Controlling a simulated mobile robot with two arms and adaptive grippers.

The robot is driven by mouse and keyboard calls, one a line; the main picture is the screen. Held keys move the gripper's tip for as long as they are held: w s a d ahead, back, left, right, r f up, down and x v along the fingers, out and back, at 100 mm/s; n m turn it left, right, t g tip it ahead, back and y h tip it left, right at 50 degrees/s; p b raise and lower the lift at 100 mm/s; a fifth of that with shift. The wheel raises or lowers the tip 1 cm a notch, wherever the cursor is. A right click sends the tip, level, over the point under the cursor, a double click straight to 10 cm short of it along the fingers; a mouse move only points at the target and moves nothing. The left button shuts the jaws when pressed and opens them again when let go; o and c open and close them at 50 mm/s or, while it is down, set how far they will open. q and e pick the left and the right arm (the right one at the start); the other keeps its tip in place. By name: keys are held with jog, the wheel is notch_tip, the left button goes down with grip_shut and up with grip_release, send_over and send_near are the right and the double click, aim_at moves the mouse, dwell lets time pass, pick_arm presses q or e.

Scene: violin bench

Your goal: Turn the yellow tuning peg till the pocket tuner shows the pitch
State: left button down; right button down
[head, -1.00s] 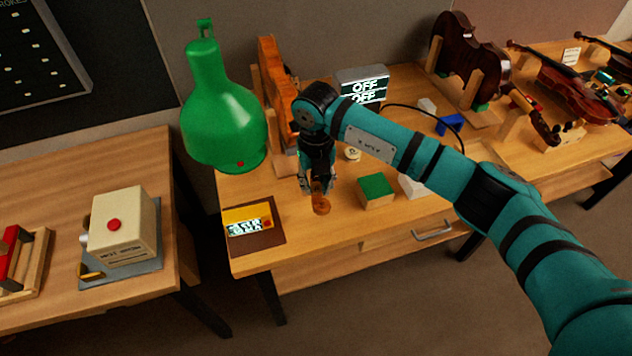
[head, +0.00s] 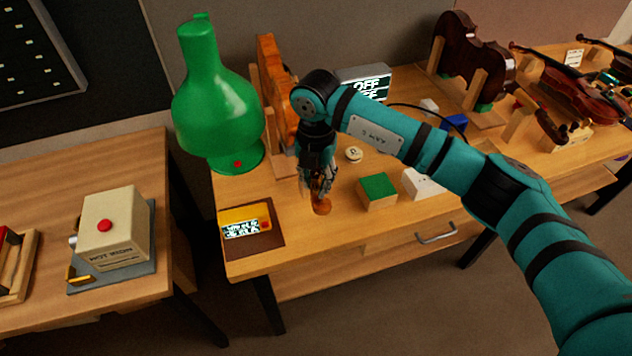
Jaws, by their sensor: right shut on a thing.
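The violin (head: 274,75) stands in a wooden cradle at the back of the middle bench. Its scroll (head: 321,206) shows just below my right gripper. My right gripper (head: 317,190) points down at the violin's head and is shut on the yellow tuning peg, which the fingers and wrist hide. The yellow pocket tuner (head: 260,212) lies on a brown mat (head: 268,239) at the bench's front left. Its lit screen shows text too small to read. My left gripper is not in view.
A green lamp (head: 215,105) stands left of the violin. A green-topped block (head: 377,190) and a white block (head: 422,184) sit right of my gripper. An "OFF" display (head: 370,84) is behind my arm. A boxed device (head: 113,228) is on the left bench.

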aim_at(316, 180)
jog(key=shift+r, duration=0.1)
dwell(0.4)
jog(key=c, duration=1.1)
grip_release()
notch_tip(316, 180, up, 12)
jog(key=shift+f, duration=0.1)
dwell(0.7)
